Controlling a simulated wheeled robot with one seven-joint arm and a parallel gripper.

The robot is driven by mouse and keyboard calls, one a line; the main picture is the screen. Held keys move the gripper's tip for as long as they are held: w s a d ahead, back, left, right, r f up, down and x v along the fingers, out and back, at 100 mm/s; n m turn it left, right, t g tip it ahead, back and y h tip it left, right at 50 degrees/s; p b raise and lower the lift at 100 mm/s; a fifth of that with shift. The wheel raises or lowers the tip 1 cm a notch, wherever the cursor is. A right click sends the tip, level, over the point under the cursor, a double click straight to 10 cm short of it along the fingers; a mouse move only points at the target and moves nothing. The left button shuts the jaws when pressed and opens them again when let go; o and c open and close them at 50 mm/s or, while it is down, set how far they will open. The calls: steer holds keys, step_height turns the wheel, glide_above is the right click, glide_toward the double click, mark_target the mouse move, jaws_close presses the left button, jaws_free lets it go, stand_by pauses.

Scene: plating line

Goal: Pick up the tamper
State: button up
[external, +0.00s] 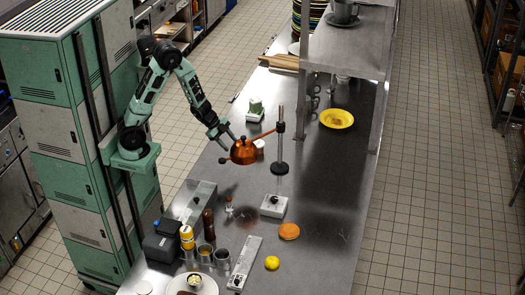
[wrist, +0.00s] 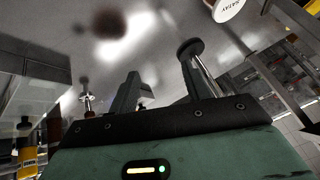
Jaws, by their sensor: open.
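What looks like the same piece shows at the left in the wrist view (wrist: 87,104), outside my fingers. My gripper (external: 226,137) is open and appears empty, held above the counter, farther back than this piece. It is close to a copper lamp shade (external: 243,153), which hides part of the space below it; I cannot tell whether they touch. In the wrist view my gripper (wrist: 162,82) has its fingers apart.
A brown mill (external: 208,226), a yellow bottle (external: 187,238) and metal cups stand near the front left. A white-topped box (external: 273,206), a bun (external: 289,231) and a yellow fruit (external: 272,263) lie right. A shelf stands behind.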

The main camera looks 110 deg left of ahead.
steer(key=w+d+f+m+t+h, duration=0.1)
steer(key=w+d+f+m+h, duration=0.2)
steer(key=d+h, duration=0.4)
steer(key=m+h, duration=0.3)
steer(key=h, duration=0.2)
glide_toward(229, 197)
steer(key=p+x, duration=0.1)
steer(key=x, duration=0.1)
steer(key=p+x, duration=0.2)
steer(key=shift+s+d+f, duration=0.2)
steer(key=shift+d+f, duration=0.15)
steer(key=shift+d, duration=0.15)
steer(key=shift+w+a+p+x, duration=0.1)
steer(key=shift+p+x, duration=0.65)
steer(key=shift+x, duration=0.7)
steer(key=shift+w+a+p+x, duration=0.1)
steer(key=shift+p+x, duration=0.65)
steer(key=shift+x, duration=0.65)
steer(key=shift+f, duration=0.1)
steer(key=c, duration=1)
